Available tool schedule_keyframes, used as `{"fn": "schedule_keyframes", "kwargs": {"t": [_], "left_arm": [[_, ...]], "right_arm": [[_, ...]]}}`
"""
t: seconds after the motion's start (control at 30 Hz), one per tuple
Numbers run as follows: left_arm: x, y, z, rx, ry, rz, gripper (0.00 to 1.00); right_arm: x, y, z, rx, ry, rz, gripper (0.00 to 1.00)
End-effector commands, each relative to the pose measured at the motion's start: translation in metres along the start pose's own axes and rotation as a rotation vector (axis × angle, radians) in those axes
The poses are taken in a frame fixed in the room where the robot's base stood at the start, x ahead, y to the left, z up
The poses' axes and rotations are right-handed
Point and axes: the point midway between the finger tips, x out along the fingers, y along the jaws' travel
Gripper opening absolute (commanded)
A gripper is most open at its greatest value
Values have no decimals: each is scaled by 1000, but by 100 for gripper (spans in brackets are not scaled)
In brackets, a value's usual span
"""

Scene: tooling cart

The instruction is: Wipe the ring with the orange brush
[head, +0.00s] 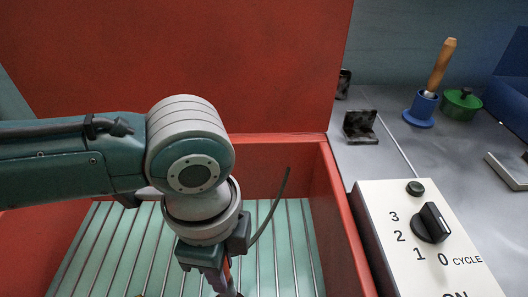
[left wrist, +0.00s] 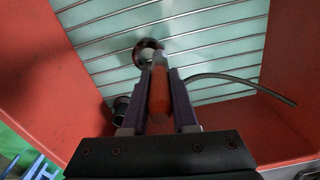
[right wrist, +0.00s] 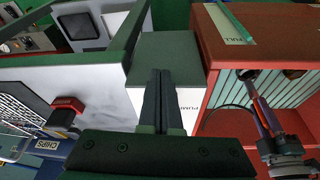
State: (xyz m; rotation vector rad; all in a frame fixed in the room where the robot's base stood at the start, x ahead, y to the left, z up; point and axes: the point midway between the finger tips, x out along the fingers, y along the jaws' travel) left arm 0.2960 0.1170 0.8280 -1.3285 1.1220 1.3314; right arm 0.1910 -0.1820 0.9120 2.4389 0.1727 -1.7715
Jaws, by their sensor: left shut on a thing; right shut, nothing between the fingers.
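My left gripper (head: 222,286) is shut on the orange brush (left wrist: 159,98) inside the red box, low over its slatted floor. In the left wrist view the brush handle lies between the fingers and its pale tip points at the dark ring (left wrist: 137,53). The tip overlaps the ring there; I cannot tell whether they touch. The ring is out of sight in the head view, where only a sliver of the red-orange handle shows. My right gripper (right wrist: 165,75) is shut and empty, outside the box, and not in the head view.
The red box wall (head: 345,215) surrounds the slatted floor (head: 290,240). A grey hose (left wrist: 245,84) curves near the gripper, and a small dark cup (left wrist: 120,107) is close by. A white control box (head: 420,245) with a knob stands right. A blue holder (head: 421,108) and green pot (head: 461,103) are behind.

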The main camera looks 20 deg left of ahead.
Motion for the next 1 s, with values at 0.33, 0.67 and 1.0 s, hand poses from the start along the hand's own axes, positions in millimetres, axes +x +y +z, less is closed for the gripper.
{"fn": "schedule_keyframes", "kwargs": {"t": [0.33, 0.67, 1.0], "left_arm": [[-24, -1, 2, -9, 3, 0, 0], [-49, 0, 6, -16, 2, 1, 0], [-66, 1, 8, -21, 3, 0, 0]], "right_arm": [[-36, 2, -12, -4, 0, 3, 0], [-64, 3, -20, -4, -1, 3, 0], [-83, 4, -26, -4, -1, 3, 0]]}}
